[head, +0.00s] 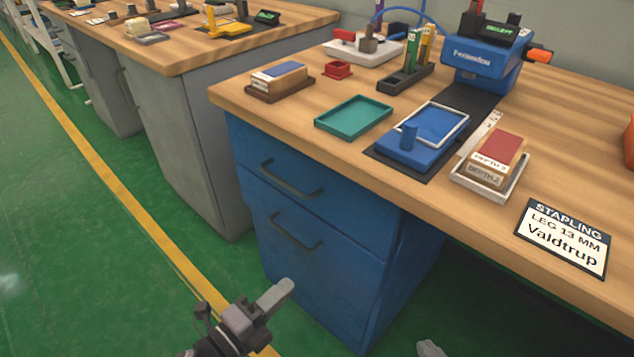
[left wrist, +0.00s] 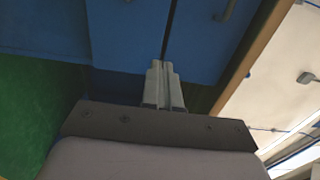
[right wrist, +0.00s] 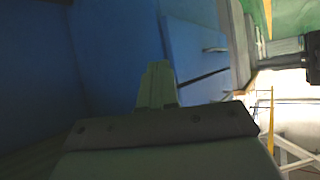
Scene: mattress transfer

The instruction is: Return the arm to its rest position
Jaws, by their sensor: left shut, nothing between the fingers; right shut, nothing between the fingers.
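My left gripper (head: 284,290) is low in front of the blue drawer cabinet (head: 322,265), below the tabletop. Its fingers are closed together and empty, as the left wrist view (left wrist: 164,78) shows. My right gripper (head: 431,348) shows only as a small grey tip at the bottom edge of the head view. In the right wrist view (right wrist: 157,78) its fingers are shut with nothing between them, facing the blue cabinet (right wrist: 115,60). Neither gripper touches anything on the table.
The wooden table (head: 560,125) overhangs the cabinet. It holds a green tray (head: 354,117), a blue stapling fixture (head: 425,140), a blue machine (head: 482,62), a red-topped block (head: 496,152) and a sign (head: 563,238). A second workbench (head: 190,55) stands at left. The green floor (head: 60,220) at left is clear.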

